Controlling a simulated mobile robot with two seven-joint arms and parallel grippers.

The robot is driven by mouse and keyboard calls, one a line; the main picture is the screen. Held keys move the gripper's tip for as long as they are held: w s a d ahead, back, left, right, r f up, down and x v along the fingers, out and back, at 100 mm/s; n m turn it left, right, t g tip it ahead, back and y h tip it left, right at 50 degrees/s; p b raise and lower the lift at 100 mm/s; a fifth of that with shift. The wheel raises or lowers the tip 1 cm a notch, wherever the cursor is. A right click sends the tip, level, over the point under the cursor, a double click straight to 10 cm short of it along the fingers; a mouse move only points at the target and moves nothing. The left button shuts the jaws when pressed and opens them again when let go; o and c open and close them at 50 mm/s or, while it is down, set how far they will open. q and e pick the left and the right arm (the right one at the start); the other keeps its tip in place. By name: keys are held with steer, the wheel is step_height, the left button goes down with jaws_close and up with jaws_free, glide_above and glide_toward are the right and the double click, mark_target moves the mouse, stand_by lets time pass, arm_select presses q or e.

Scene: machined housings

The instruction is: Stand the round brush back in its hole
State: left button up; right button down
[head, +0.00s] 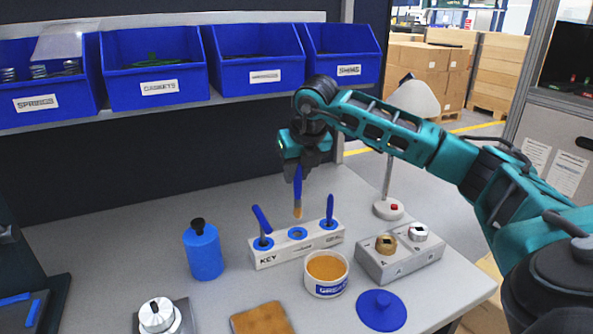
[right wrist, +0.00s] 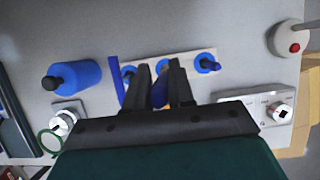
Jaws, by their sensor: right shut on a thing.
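My right gripper (head: 298,164) is shut on the round brush (head: 298,193), which has a blue handle and a tan tip. The brush hangs upright, tip down, above the middle hole of the white holder block (head: 270,258). The tip appears just over that blue-ringed hole (head: 297,233). The holder's left and right holes each hold a blue-handled tool: a tilted left one (head: 261,219) and a right one (head: 329,208). In the right wrist view, the gripper's fingers (right wrist: 158,80) hide most of the brush. My left gripper is not in view.
An open grease tub (head: 326,288) stands in front of the holder, with its blue lid (head: 381,310) to the right. A blue bottle (head: 203,251) stands left. A grey block with knobs (head: 400,262) and a lamp (head: 388,208) are right. Blue bins (head: 153,97) line the shelf behind.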

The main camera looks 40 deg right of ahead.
mark_target(296, 200)
steer(key=shift+f+b, duration=1.65)
steer(key=shift+f, duration=0.5)
steer(key=shift+f+b, duration=0.3)
steer(key=shift+b, duration=0.05)
steer(key=shift+f+b, duration=1)
steer(key=shift+f, duration=0.3)
stand_by(0.4)
steer(key=c, duration=0.9)
jaws_free()
